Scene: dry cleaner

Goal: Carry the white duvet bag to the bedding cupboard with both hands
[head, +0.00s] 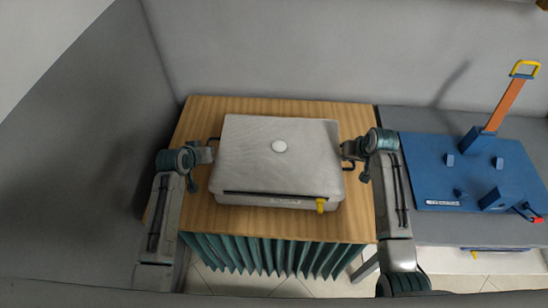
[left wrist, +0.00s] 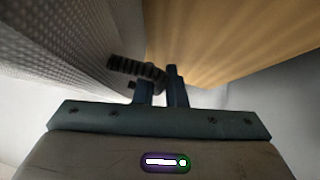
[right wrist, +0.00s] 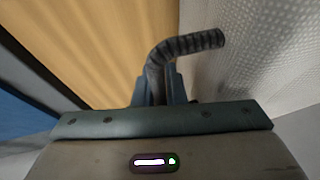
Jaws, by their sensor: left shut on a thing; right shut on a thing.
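The white duvet bag (head: 270,165) is a pale, boxy bag with a round white spot on top and a yellow tag at its front right. It is over a wooden top (head: 200,220) with a green pleated curtain below; I cannot tell whether it touches the wood. My left gripper (head: 209,152) is shut on the dark handle at its left side, and the ribbed handle (left wrist: 135,68) shows in the left wrist view. My right gripper (head: 348,155) is shut on the right handle, a bent ribbed loop (right wrist: 190,43) in the right wrist view. No bedding cupboard is clearly identifiable.
A blue board (head: 430,165) with blocks and an orange lever with a yellow grip (head: 507,95) stands on a grey counter (head: 400,120) at the right. A grey wall (head: 250,50) closes off the back, with a dark panel (head: 90,150) at the left. Tiled floor shows below.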

